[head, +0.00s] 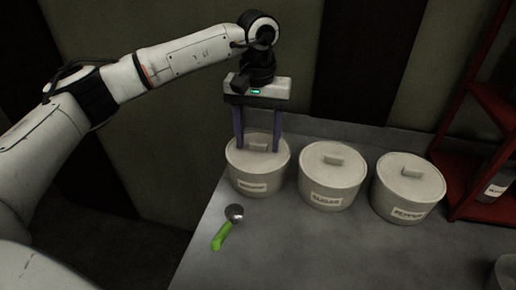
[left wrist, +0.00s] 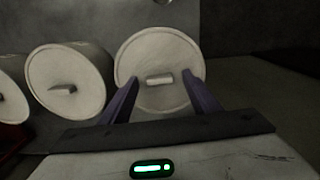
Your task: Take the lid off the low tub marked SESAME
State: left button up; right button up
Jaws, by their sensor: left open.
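Three low cream tubs with lids stand in a row. The left tub (head: 258,184) has a small label that is too blurred to read surely. Its lid (head: 243,152) has a short bar handle (left wrist: 160,81). My left gripper (head: 257,148) is open above this lid, its two purple fingers pointing down on either side of the handle. The left wrist view shows the handle between the fingers, with gaps on both sides. The middle tub (head: 328,192) reads SUGAR. The right tub's (head: 405,200) label is hard to read. All lids are on.
A scoop with a green handle (head: 222,235) lies on the grey counter (head: 310,250) in front of the left tub. A red shelf (head: 480,165) with a bottle (head: 495,188) stands at the right. The counter's front middle is clear.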

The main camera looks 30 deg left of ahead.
pick_arm(q)
jog(key=shift+c, duration=0.4)
jog(key=c, duration=1.1)
jog(key=shift+o, duration=0.2)
